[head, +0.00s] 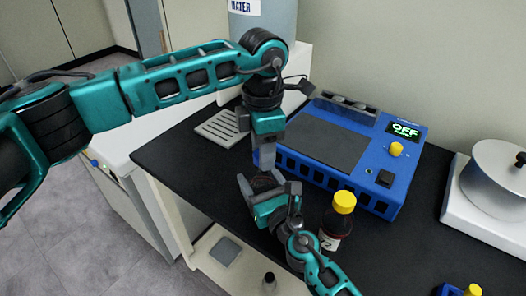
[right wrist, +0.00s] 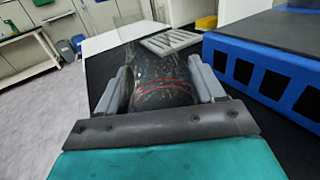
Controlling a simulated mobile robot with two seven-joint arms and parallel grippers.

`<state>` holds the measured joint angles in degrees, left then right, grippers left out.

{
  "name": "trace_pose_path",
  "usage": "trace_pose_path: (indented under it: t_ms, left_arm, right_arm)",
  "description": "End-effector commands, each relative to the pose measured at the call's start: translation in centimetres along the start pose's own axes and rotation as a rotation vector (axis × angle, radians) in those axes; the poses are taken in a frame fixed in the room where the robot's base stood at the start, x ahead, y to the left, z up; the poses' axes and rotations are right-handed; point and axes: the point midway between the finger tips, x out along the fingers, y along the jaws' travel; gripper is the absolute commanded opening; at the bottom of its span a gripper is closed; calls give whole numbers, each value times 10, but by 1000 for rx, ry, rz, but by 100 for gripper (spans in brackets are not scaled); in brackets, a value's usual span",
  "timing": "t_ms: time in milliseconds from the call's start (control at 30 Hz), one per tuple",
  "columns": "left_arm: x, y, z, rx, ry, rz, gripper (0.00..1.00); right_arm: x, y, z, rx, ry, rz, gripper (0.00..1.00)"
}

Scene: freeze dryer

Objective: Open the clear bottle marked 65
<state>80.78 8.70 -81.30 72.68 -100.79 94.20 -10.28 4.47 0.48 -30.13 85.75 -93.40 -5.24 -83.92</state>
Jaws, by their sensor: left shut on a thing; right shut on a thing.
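The clear bottle (right wrist: 165,78) stands between my right gripper's fingers in the right wrist view. It looks see-through and dark, with red lines around it; no number can be read. My right gripper (head: 264,192) is shut on its body above the black bench; its fingers also show in the right wrist view (right wrist: 165,88). My left gripper (head: 265,158) reaches down from above, directly over the right one, and is shut on the bottle's top. The cap is mostly hidden by the left fingers.
A dark bottle with a yellow cap (head: 342,204) stands close right of my right gripper. A blue device (head: 335,150) with an OFF display is behind. A slotted grey tray (head: 222,128) lies behind left. A white device with a metal bowl (head: 490,205) is at right.

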Motion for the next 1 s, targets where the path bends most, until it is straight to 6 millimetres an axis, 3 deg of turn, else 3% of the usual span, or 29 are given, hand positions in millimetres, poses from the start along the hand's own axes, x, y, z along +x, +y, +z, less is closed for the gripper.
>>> trace_pose_path:
  t_ms: [400,733,967,1000]
  left_arm:
    - [-4,0,0,0,0,1,5]
    - [-39,0,0,1,-2,1,5]
    - [-42,0,0,0,0,0,5]
    - [-42,0,0,0,0,0,5]
  right_arm:
    - [0,0,0,0,1,0,0]
    - [0,0,0,0,1,0,0]
    - [0,0,0,0,1,0,0]
    - [0,0,0,0,1,0,70]
